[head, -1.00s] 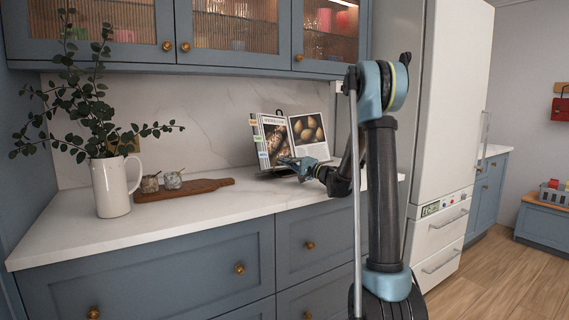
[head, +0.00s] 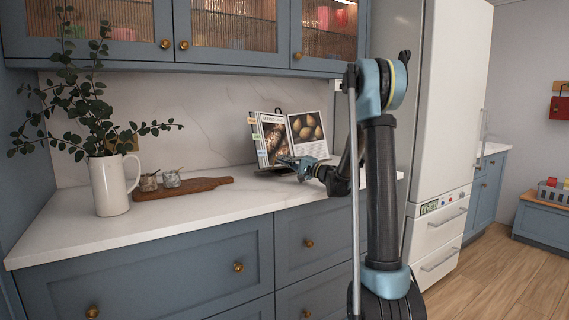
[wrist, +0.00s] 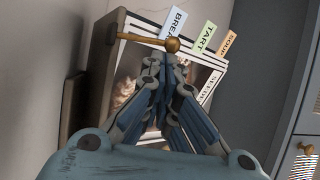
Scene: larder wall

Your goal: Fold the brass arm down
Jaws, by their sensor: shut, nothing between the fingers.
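An open cookbook (head: 308,128) with photo pages stands tilted on a stand on the worktop. It also shows in the wrist view (wrist: 208,75), with tabs reading TART and SOUP. The brass arm (wrist: 145,40) is a thin rod with a ball at its end. In the wrist view it lies across the book's edge, in front of a partly covered tab. My gripper (wrist: 165,62) is shut and empty, its fingertips just below the ball in the picture; I cannot tell whether they touch it. In the head view my gripper (head: 283,160) is in front of the left page, and the brass arm cannot be made out.
The marble worktop (head: 190,218) is clear in front. A white jug (head: 110,187) with leafy branches, a wooden board (head: 190,190) and small jars (head: 170,179) stand left. Wall cupboards (head: 120,58) hang above; a white fridge (head: 445,110) stands right.

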